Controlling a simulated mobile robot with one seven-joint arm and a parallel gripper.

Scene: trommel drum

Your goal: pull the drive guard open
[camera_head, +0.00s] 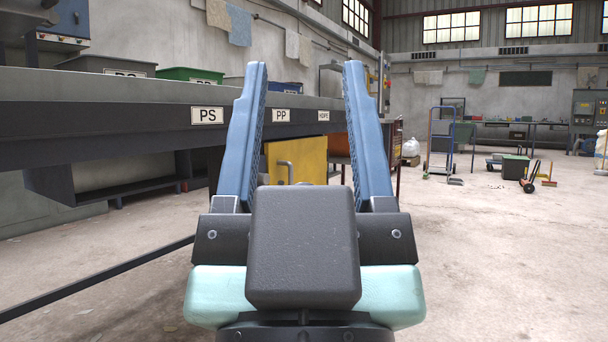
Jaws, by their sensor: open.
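The yellow drive guard (309,152) shows between the fingers of my gripper (304,68), under the far part of the long grey bench. A grey bent handle (284,168) is on its face, toward its left side. My gripper is open, its two blue fingers wide apart and empty, pointing forward. The guard and handle are farther away than the fingertips, and nothing touches them. The gripper's dark body hides the guard's lower part, and the fingers cover areas at its sides. I cannot tell whether the guard is fully closed.
The long grey bench (120,100) with PS, PP and HDPE labels runs along the left, with bins on top. A dark bar (95,279) crosses low at left. Open concrete floor (500,260) lies at right.

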